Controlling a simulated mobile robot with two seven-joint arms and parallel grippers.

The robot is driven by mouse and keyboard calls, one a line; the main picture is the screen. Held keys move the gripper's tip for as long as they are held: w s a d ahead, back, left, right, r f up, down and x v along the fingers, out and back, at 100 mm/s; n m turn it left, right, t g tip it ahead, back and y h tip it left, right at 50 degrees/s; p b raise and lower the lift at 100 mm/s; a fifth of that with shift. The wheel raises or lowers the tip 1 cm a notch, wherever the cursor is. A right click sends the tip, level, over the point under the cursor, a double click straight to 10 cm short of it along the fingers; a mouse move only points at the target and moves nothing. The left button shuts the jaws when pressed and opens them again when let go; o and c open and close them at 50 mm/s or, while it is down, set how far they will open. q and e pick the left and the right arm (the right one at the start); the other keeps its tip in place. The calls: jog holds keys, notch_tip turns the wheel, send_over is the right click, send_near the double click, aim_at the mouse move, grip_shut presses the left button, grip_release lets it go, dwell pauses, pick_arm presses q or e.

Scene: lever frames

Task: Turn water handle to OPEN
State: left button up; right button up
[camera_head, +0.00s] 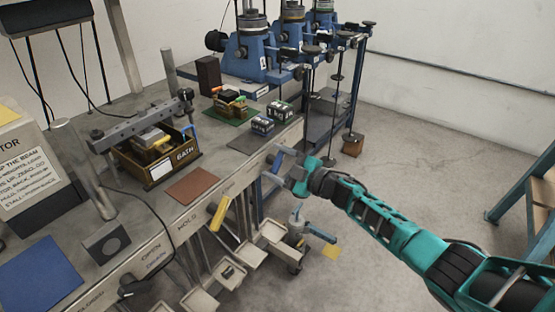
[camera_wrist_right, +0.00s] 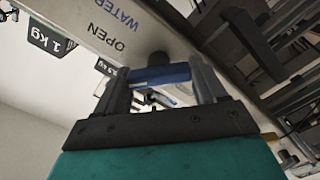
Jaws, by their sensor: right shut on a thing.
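The blue water handle (camera_wrist_right: 158,75) is on the front face of the bench, just below the words OPEN and WATER in the right wrist view. My right gripper (camera_head: 281,165) is at the bench's front edge in the head view, and its fingers also show in the right wrist view (camera_wrist_right: 160,85). The two fingers stand on either side of the blue handle and are shut on it. The handle lies crosswise between the fingers, beside a dark round knob or pivot. In the head view the fingers largely hide the handle. My left gripper is not in view.
A yellow handle (camera_head: 221,211) is farther left on the bench front, near the word HOLD. Small trays (camera_head: 230,273) hang below. Open floor lies to the right.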

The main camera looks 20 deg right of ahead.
jog(key=shift+m, duration=0.5)
jog(key=o, duration=1)
jog(key=shift+c, duration=0.2)
jog(key=shift+s+d, duration=0.1)
jog(key=v, duration=1.2)
jog(key=shift+s+d+p, duration=0.25)
jog(key=shift+p, duration=0.05)
jog(key=s+a+f+m+g+h, duration=0.1)
jog(key=s+a+f+m+h, duration=0.1)
jog(key=s, duration=0.5)
jog(key=s+a+f+m+g+h, duration=0.1)
jog(key=s+a+f+m+h, duration=0.2)
jog(key=s+f+m, duration=0.3)
jog(key=s+a+f+m+g+h, duration=0.1)
jog(key=s+a+f+m+h, duration=0.2)
jog(key=s, duration=0.6)
jog(key=f+m+h, duration=0.1)
jog(key=f+m, duration=0.1)
jog(key=shift+s+a+m, duration=0.15)
jog(key=shift+s+m, duration=0.15)
jog(key=shift+m, duration=0.1)
